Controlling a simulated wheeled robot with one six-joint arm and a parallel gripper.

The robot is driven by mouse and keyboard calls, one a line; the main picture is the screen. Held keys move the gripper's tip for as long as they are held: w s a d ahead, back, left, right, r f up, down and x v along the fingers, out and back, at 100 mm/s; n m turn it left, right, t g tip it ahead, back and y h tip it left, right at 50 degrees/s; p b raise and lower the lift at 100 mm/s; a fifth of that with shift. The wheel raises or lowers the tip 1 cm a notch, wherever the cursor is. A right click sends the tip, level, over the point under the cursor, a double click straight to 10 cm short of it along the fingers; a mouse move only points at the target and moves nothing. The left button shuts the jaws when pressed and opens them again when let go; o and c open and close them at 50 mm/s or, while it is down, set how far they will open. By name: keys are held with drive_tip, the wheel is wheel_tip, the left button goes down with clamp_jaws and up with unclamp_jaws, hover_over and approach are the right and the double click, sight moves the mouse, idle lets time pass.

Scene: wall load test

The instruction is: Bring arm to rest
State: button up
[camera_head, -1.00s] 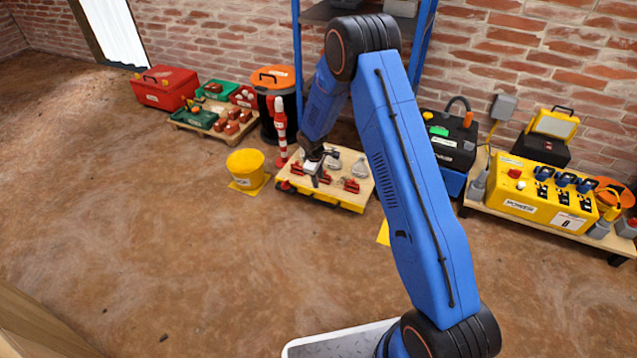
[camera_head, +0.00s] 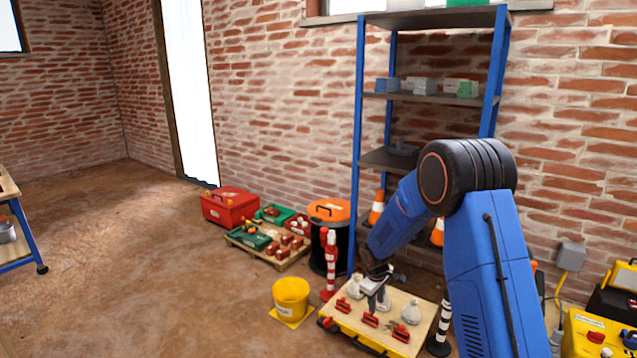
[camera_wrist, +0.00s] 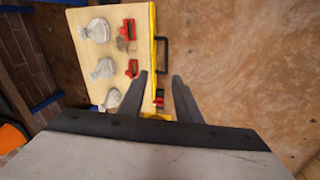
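My arm reaches forward, with my gripper (camera_head: 376,298) pointing down over a low wooden-topped platform (camera_head: 422,312) with a yellow front edge. In the wrist view the two dark fingers (camera_wrist: 161,98) stand apart, open, with nothing held between them. They appear over the yellow edge of the platform (camera_wrist: 95,58), beside its black handle (camera_wrist: 165,54). Red clamps (camera_head: 370,319) and pale grey bags (camera_head: 411,312) lie on the platform; the gripper partly hides some of them in the head view.
A yellow bucket (camera_head: 291,297) and a red-white post (camera_head: 330,262) stand left of the platform. A blue-framed shelf (camera_head: 360,140) rises behind my arm. A black bin with orange lid (camera_head: 329,211) and a loaded pallet (camera_head: 262,254) stand by the wall.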

drive_tip(key=s+d+r+m+t, duration=0.1)
drive_tip(key=s+d+r+m, duration=0.15)
drive_tip(key=s+r, duration=0.95)
drive_tip(key=s+d+r+m, duration=0.2)
drive_tip(key=s+d+r, duration=0.2)
drive_tip(key=s+r, duration=0.75)
drive_tip(key=s+r+m, duration=0.2)
drive_tip(key=s+r, duration=0.1)
drive_tip(key=s, duration=0.9)
drive_tip(key=s+d+r+m+t+y, duration=0.1)
drive_tip(key=s+r, duration=0.3)
drive_tip(key=s, duration=0.8)
drive_tip(key=shift+s+d+m+t, duration=0.3)
drive_tip(key=shift+s+m, duration=0.1)
drive_tip(key=shift+m, duration=0.35)
drive_tip(key=shift+a+r, duration=0.1)
